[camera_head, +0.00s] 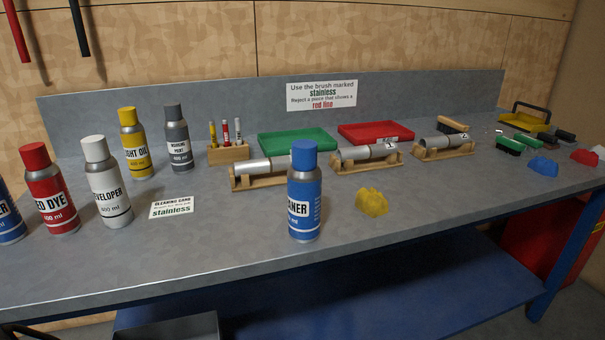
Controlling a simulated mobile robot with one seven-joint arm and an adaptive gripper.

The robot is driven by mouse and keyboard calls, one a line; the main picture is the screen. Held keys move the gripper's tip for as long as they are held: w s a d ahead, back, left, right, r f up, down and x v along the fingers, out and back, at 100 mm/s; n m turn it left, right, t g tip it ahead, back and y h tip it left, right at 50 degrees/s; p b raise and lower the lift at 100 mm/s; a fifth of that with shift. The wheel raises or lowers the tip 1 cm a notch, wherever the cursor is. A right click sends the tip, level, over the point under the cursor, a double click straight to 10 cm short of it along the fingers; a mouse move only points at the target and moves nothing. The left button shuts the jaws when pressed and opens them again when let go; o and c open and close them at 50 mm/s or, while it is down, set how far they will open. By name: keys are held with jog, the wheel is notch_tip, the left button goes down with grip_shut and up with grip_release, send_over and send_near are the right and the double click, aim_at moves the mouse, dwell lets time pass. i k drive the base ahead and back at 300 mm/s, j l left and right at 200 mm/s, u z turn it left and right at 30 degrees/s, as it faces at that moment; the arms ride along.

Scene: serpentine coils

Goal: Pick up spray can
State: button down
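Several spray cans stand upright on the grey workbench (240,232). A blue can (304,200) whose label ends in "NER" stands alone near the front edge, in front of a wooden cradle. At the left are a red dye can (50,190), a white developer can (107,182) with a white cap, a yellow light oil can (135,145) and a dark grey marking paint can (178,140). Another blue can (8,215) is cut off by the left picture edge. My gripper is not recognisable in this view.
Metal tubes lie in wooden cradles (446,153) across the bench. Behind them are a green tray (298,142) and a red tray (375,132). A yellow lump (371,202) lies right of the front blue can. A card (171,209) lies flat to its left.

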aim_at(304, 188)
jog(key=j+z, duration=0.15)
jog(key=z, duration=0.25)
jog(key=j+z, duration=0.1)
jog(key=z, duration=0.35)
jog(key=j+z, duration=0.15)
jog(key=z, duration=0.25)
jog(key=k+j+z, duration=0.1)
jog(key=j+z, duration=0.3)
jog(key=j, duration=0.35)
